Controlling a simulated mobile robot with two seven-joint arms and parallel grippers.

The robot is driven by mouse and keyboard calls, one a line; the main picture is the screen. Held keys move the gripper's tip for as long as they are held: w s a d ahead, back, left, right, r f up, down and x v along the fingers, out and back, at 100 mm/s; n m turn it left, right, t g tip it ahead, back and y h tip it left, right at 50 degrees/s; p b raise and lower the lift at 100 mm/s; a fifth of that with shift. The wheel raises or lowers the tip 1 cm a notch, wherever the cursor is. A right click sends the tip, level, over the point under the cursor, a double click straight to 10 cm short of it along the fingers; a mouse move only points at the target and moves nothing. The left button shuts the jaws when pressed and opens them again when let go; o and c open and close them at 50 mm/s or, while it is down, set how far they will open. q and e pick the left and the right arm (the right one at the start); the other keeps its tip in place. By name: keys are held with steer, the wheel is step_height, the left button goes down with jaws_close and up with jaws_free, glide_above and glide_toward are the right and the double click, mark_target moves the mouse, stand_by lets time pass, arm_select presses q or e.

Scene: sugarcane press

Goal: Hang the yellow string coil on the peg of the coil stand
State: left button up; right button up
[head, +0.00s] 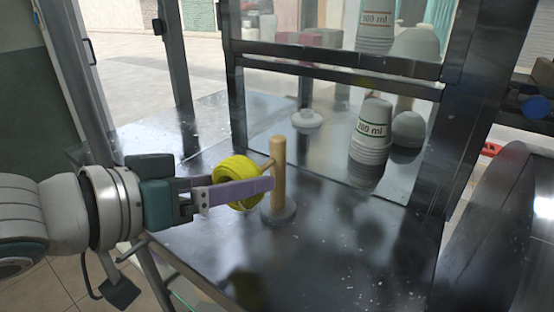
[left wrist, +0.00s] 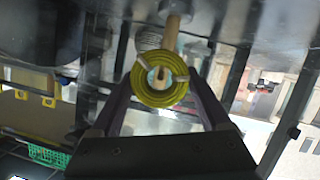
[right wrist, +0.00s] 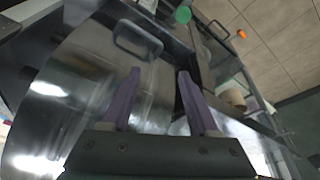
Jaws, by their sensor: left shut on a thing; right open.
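The yellow string coil (head: 236,166) is a thick ring held upright off the table, just left of the coil stand's wooden post (head: 279,180). My left gripper (head: 262,186) is shut on the coil, its purple fingers reaching toward the post. The stand's short peg (head: 268,163) points from the post toward the coil. In the left wrist view the coil (left wrist: 160,99) faces me between the fingers, and a brown peg end shows in its hole. How far the peg reaches into the hole cannot be told. My right gripper (right wrist: 160,73) is open and empty.
The stand's round grey base (head: 278,212) rests on a dark, shiny metal table (head: 340,245). Behind a clear panel stand stacked cups (head: 371,133) and a white lid-like piece (head: 306,119). A dark frame post (head: 456,120) rises at right. The table's front is clear.

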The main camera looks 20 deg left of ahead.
arm_select(q)
steer(key=shift+w+d+f+b, duration=0.1)
steer(key=shift+w+d+b, duration=0.25)
steer(key=shift+w, duration=0.3)
steer(key=shift+w+d+f+b, duration=0.1)
steer(key=shift+w+b, duration=0.3)
steer(key=shift+w, duration=0.2)
steer(key=shift+w+d+f+b, duration=0.1)
steer(key=shift+w+d+b, duration=0.25)
steer(key=shift+w, duration=0.3)
steer(key=shift+w+f, duration=0.3)
steer(key=shift+w, duration=0.15)
steer(key=o, duration=1.1)
